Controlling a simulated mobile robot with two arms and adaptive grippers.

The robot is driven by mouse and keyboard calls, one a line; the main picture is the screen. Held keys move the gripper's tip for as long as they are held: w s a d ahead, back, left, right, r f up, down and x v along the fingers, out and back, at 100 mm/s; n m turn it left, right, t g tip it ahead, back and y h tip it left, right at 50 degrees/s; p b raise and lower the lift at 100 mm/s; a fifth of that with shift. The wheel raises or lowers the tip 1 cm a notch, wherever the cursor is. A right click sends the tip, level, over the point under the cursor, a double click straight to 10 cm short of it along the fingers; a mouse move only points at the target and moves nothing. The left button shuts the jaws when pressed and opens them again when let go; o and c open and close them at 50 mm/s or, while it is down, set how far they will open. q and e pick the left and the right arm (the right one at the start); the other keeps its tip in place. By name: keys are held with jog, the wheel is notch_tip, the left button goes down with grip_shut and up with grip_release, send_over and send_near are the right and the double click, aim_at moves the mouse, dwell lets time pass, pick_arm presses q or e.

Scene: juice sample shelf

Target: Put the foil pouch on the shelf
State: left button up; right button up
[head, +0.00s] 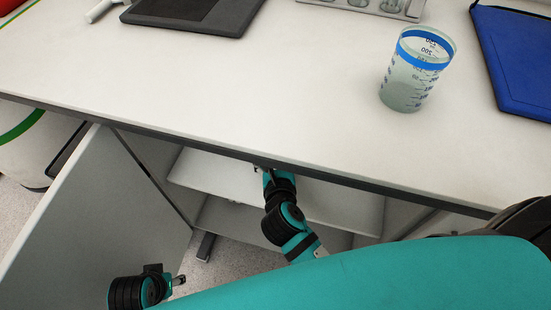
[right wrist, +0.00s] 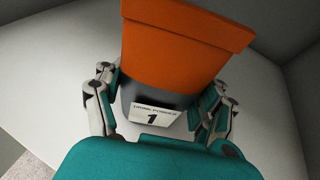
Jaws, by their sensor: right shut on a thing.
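The foil pouch (right wrist: 180,40) is orange with a dark grey lower band and a white label reading "DRINK POWDER 1". In the right wrist view it stands between the two fingers of my right gripper (right wrist: 158,105), which is shut on it. A pale shelf surface lies around and below it; I cannot tell whether the pouch touches it. In the head view my right arm reaches under the tabletop into the open cabinet with the shelf (head: 222,178); the pouch is hidden there. Part of my left arm shows at the lower left, with its gripper (head: 179,281) small and unclear.
The white tabletop (head: 200,90) overhangs the cabinet. An open cabinet door (head: 90,220) stands at the left. On the table are a clear beaker with a blue band (head: 408,80), a dark flat device (head: 195,10), a blue clipboard (head: 520,60) and a rack (head: 375,6).

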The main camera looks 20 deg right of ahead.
pick_arm(q)
jog(key=shift+r, duration=0.2)
pick_arm(e)
jog(key=shift+f, duration=0.15)
jog(key=o, duration=1.5)
jog(key=shift+s, duration=0.1)
pick_arm(q)
notch_tip(320, 180, down, 7)
jog(key=p, duration=0.2)
jog(key=shift+s+f, duration=0.2)
jog(key=shift+s, duration=0.25)
pick_arm(e)
jog(key=v, duration=1.2)
